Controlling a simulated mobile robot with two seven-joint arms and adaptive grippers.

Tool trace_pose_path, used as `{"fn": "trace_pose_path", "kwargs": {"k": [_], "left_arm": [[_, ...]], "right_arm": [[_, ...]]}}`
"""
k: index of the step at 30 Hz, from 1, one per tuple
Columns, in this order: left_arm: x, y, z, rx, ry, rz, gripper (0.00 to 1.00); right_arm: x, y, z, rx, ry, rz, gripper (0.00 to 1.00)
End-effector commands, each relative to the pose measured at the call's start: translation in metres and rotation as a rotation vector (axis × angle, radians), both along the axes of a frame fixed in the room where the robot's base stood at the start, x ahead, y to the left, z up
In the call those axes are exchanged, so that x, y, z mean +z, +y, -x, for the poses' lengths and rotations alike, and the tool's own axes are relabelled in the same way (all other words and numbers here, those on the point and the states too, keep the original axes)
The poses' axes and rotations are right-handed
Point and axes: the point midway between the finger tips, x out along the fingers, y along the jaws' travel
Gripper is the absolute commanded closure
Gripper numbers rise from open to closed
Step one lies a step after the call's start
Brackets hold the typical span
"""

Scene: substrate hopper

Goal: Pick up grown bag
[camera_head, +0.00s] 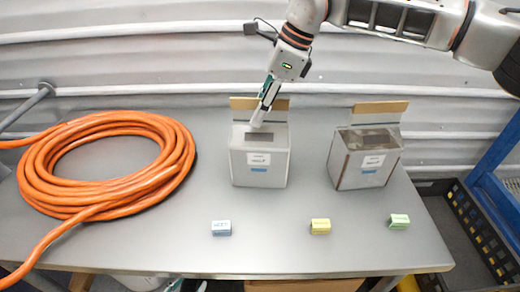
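Two box-shaped bags stand upright on the grey table (300,235), each with a raised tan flap at the back and a white label in front. The left bag (260,176) is pale grey with a dark patch on top. The right bag (346,168) has a darker brownish top. I cannot tell from the labels which is the grown bag. My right gripper (258,118) comes from above, tips down over the left bag's top; contact is unclear. Its fingers show edge-on. My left gripper (187,288) shows only partly at the bottom edge, below the table front.
A large orange hose coil (45,180) covers the table's left side. Small blue (221,228), yellow (321,226) and green (399,221) blocks lie along the front. A black crate (470,235) and blue frame (493,190) stand right of the table. A corrugated wall is behind.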

Motion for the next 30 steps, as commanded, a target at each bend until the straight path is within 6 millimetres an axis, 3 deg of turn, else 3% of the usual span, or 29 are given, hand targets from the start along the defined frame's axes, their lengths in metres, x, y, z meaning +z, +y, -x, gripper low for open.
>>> {"fn": "trace_pose_path", "kwargs": {"k": [25, 26, 29, 30], "left_arm": [[-0.0011, 0.0006, 0.0003, 0.0, 0.003, -0.001, 0.6], [-0.0011, 0.0006, 0.0004, 0.0, 0.003, -0.001, 0.6], [-0.0011, 0.0006, 0.0003, 0.0, 0.003, -0.001, 0.6], [-0.0011, 0.0006, 0.0004, 0.0, 0.003, -0.001, 0.6]], "right_arm": [[-0.0049, -0.0004, -0.0001, -0.001, 0.0, 0.0, 0.71], [-0.0048, -0.0004, -0.0001, -0.001, 0.0, 0.0, 0.74], [-0.0048, -0.0003, -0.0001, -0.001, 0.0, 0.0, 1.0], [-0.0047, -0.0003, -0.0001, -0.001, 0.0, 0.0, 1.0]]}}
